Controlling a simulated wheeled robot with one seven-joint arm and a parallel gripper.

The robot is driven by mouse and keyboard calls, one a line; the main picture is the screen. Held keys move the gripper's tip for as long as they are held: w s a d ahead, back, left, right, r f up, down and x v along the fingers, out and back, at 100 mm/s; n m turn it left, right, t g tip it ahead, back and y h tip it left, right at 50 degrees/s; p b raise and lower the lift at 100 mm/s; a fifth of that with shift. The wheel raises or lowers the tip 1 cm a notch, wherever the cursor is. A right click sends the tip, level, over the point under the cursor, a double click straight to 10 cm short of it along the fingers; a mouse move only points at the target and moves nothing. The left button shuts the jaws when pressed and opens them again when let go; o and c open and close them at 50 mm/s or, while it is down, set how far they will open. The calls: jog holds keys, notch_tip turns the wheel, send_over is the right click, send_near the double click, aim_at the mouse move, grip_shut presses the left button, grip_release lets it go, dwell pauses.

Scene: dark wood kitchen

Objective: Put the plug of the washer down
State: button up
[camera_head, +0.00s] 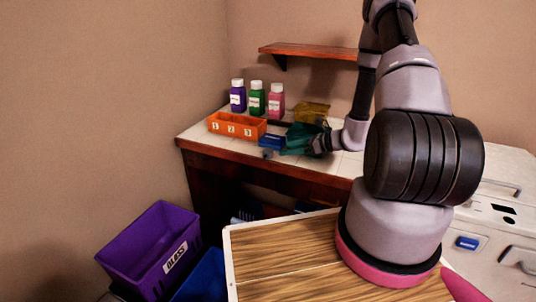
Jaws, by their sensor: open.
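A small blue block-like thing with a grey end (271,142), which may be the plug, is on or just above the white-topped counter, in front of the orange box. My gripper (286,143), with teal fingers, is low over the counter immediately to its right. The jaws are open. The fingertips are small and partly overlapped in this view, so I cannot tell whether they touch the blue thing. No cord can be made out clearly. A white appliance (490,232) with handles and a blue label stands at the right; I cannot tell if it is the washer.
An orange box (237,126) numbered 1, 2, 3 stands left of my gripper. Purple (238,96), green (257,98) and pink (276,101) bottles stand behind it. A yellowish thing (311,112) lies behind my gripper. A purple GLASS bin (150,250) is on the floor; a shelf (308,51) hangs above.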

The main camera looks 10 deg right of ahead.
aim_at(270, 150)
jog(key=x, duration=0.9)
jog(key=shift+w+a, duration=0.25)
jog(key=shift+w, duration=0.05)
grip_shut()
